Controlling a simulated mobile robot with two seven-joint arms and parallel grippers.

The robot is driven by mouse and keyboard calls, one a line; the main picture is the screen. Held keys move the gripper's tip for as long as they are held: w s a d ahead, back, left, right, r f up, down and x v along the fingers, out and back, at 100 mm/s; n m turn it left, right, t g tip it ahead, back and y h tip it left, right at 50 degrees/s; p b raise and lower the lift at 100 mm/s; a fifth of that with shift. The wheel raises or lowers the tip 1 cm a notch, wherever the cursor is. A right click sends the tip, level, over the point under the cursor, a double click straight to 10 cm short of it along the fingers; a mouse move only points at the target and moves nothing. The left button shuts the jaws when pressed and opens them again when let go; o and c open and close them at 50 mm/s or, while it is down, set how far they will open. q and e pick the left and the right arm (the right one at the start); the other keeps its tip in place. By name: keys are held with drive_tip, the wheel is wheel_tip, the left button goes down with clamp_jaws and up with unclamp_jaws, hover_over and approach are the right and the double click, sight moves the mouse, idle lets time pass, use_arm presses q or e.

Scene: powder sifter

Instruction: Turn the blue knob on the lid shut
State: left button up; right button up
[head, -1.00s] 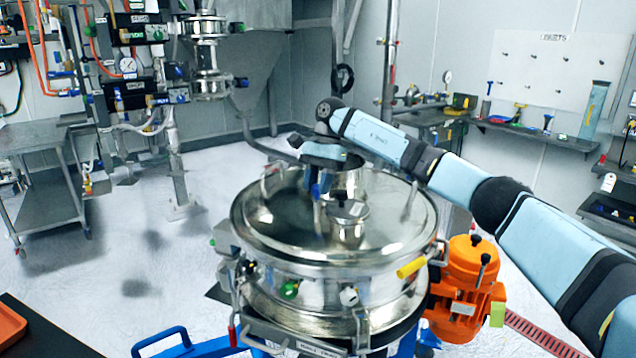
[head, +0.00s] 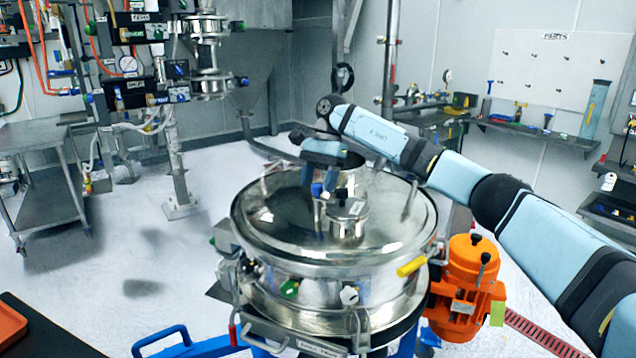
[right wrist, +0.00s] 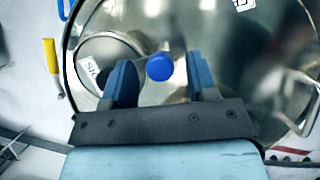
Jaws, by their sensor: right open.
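The blue knob (head: 317,189) stands on the shiny round steel lid (head: 275,222) of the sifter, beside a small labelled steel cap. In the right wrist view the knob (right wrist: 160,67) shows as a round blue top between the two blue fingers, with visible gaps on both sides. My right gripper (head: 319,176) is open above the lid, close to the knob and holding nothing. I cannot tell how deep its fingertips reach beside the knob. My left gripper is not in view.
The labelled steel cap (head: 347,219) rises close to the knob, also near the left finger in the right wrist view (right wrist: 100,62). Lid handles (head: 411,199) stand near the rim. A yellow handle (head: 411,266) and an orange motor (head: 468,285) are at the sifter's right side.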

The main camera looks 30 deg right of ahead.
drive_tip(key=p+v, duration=0.1)
drive_tip(key=v, duration=1.2)
drive_tip(key=shift+r, duration=0.25)
drive_tip(key=shift+f, duration=0.1)
